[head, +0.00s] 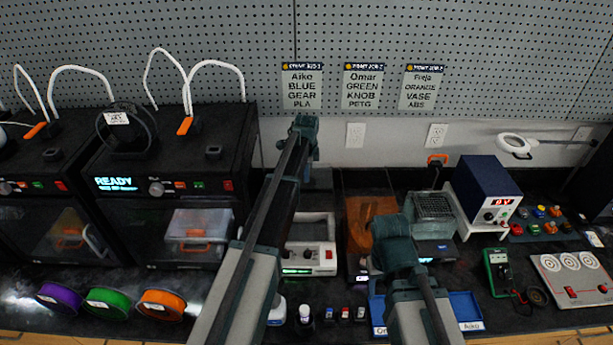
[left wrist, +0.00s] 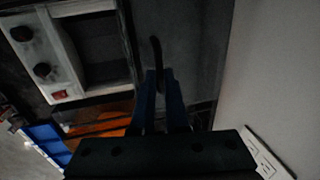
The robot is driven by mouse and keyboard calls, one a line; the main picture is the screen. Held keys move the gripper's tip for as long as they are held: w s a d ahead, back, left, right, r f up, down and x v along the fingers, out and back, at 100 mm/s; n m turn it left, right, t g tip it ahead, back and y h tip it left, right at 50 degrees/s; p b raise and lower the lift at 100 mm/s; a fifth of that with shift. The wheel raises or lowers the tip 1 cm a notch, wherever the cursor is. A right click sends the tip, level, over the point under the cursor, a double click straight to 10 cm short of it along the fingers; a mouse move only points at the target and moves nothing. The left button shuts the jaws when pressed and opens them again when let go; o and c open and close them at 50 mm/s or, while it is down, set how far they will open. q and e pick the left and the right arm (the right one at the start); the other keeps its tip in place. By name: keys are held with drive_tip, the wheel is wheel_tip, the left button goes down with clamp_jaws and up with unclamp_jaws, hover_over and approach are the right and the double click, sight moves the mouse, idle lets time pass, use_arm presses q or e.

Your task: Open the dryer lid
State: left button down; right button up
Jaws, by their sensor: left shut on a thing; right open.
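The white dryer (head: 308,256) stands on the bench in the head view, with dark knobs, a red switch and a green-lit display. My left arm covers its left side. In the left wrist view the dryer (left wrist: 62,93) is at the upper left, its top frame showing a dark opening. A dark panel beside it looks like the raised lid (left wrist: 190,50). My left gripper (left wrist: 158,78) is shut on a thin dark handle (left wrist: 155,48) there. In the head view the left gripper (head: 304,125) is high behind the dryer, near the wall. My right gripper (head: 393,235) is open, right of the dryer.
An orange-brown box (head: 362,212) stands right of the dryer. A black printer (head: 170,190) stands left. Blue trays (head: 465,305) and small bottles (head: 305,315) lie in front. The pegboard wall (head: 400,35) is close behind my left gripper.

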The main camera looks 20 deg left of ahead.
use_arm(q)
drive_tip(key=c, duration=0.9)
unclamp_jaws()
drive_tip(key=s+r+p, duration=0.1)
drive_tip(key=r+p, duration=0.8)
drive_tip(key=s+r+p, duration=0.1)
drive_tip(key=r+p, duration=0.3)
drive_tip(key=shift+s+d+r, duration=0.25)
drive_tip(key=shift+s+d, duration=0.05)
drive_tip(key=shift+d, duration=0.1)
drive_tip(key=s+d+f+n+g+b, duration=0.1)
drive_tip(key=s+d+f+n+b, duration=0.2)
drive_tip(key=s, duration=0.8)
drive_tip(key=s+d+f+n+b, duration=0.4)
drive_tip(key=s+d+f+b, duration=0.2)
drive_tip(key=s, duration=0.5)
drive_tip(key=s+d+f+n+g+b, duration=0.1)
drive_tip(key=s+d+f+n+b, duration=0.3)
drive_tip(key=s, duration=0.7)
drive_tip(key=shift+s+d+f+g+y+b, duration=0.2)
drive_tip(key=shift+d+f+b, duration=0.25)
drive_tip(key=shift+d, duration=0.45)
drive_tip(key=shift+s+d+f+g+y+b, duration=0.1)
drive_tip(key=shift+d+f+y+b, duration=0.1)
drive_tip(key=shift+d+f, duration=0.55)
